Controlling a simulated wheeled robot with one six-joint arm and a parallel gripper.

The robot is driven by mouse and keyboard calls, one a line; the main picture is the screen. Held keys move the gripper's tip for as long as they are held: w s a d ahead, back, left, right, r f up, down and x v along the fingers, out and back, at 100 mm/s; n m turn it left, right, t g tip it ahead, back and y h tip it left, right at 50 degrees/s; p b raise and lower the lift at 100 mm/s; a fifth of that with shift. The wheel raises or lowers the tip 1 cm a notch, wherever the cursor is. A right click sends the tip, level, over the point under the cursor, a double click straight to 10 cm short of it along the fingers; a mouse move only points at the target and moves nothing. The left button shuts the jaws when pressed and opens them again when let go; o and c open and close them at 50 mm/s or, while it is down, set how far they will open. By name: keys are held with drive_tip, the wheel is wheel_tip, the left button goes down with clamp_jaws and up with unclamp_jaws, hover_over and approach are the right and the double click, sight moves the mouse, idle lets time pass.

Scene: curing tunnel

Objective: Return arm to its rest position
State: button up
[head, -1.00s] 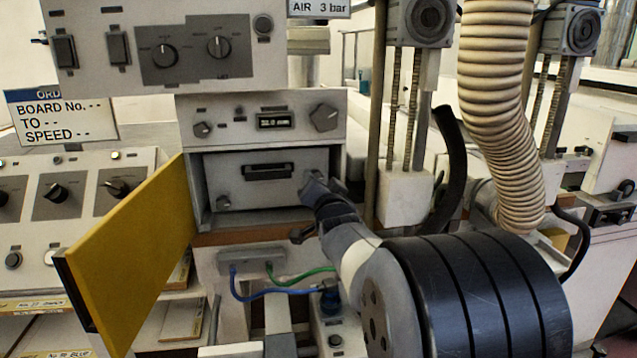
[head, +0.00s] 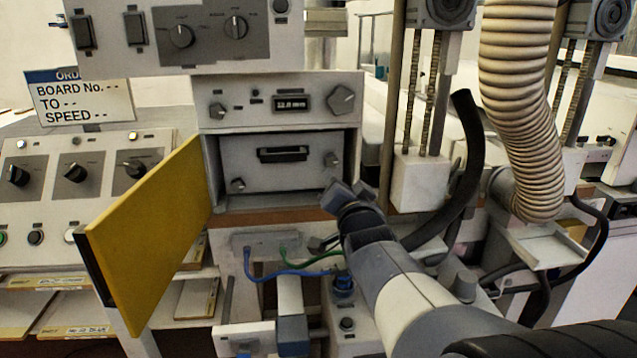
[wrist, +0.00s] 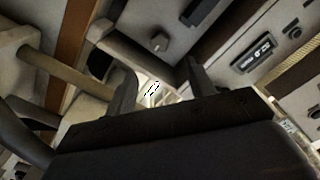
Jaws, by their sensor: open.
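My gripper (head: 345,193) is at the end of my arm, near the lower right corner of the open bay in the white control unit. In the head view it looks small and partly turned away. In the wrist view the two dark fingers of my gripper (wrist: 158,88) stand apart with nothing between them. A rounded knob (wrist: 159,43) shows beyond the fingers. My arm reaches in from the lower right of the head view.
The yellow door (head: 150,235) stands open left of the bay (head: 285,172). A ribbed hose (head: 520,110) hangs at the right, with a black hose (head: 465,170) beside it. Blue and green cables (head: 290,270) run below the bay. A sign (head: 80,97) stands upper left.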

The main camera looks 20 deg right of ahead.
sight(332, 162)
drive_tip(key=shift+w, duration=0.1)
drive_tip(key=x, duration=1)
drive_tip(key=shift+w+d, duration=0.1)
drive_tip(key=shift+w, duration=0.2)
